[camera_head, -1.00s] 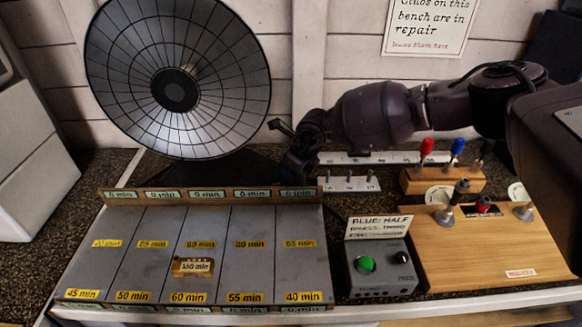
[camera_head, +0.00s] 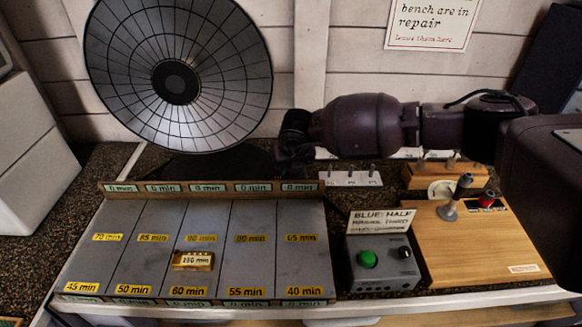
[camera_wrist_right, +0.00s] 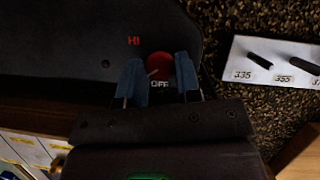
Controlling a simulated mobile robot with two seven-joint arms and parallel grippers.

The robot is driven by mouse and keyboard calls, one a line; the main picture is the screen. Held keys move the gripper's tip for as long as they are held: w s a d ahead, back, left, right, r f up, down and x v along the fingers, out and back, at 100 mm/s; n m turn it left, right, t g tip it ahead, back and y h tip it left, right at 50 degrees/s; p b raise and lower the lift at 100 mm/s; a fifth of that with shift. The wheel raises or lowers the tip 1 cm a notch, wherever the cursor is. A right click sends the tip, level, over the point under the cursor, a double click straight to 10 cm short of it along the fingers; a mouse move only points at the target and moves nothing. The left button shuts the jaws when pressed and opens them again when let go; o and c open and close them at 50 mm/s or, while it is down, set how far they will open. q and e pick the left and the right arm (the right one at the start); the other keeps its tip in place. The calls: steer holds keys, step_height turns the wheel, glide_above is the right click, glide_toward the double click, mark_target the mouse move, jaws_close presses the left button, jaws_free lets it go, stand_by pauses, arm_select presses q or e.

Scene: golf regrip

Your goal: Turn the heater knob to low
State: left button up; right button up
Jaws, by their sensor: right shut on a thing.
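The heater (camera_head: 178,75) is a round dish with a wire grid, standing at the back left on a dark base (camera_head: 225,163). Its red knob (camera_wrist_right: 159,64) shows in the right wrist view on the dark base, with "HI" in red to its upper left and "OFF" just below it. My right gripper (camera_wrist_right: 160,80) has its two blue fingertips on either side of the knob and is shut on it. In the head view the right gripper (camera_head: 290,152) is at the right end of the base and the knob is hidden. My left gripper is not in view.
A slotted tray with minute labels (camera_head: 137,215) lies in front of the heater. A grey box with a green button (camera_head: 380,265) and a wooden board (camera_head: 480,250) stand to the right. A white strip with dark pegs (camera_wrist_right: 270,65) lies beside the base.

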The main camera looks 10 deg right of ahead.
steer(key=shift+r+m, duration=0.1)
steer(key=shift+m, duration=0.4)
steer(key=shift+w, duration=0.1)
steer(key=o, duration=0.9)
steer(key=v, duration=1)
steer(key=shift+s+a+r+b, duration=0.15)
steer(key=shift+s+r+b, duration=0.15)
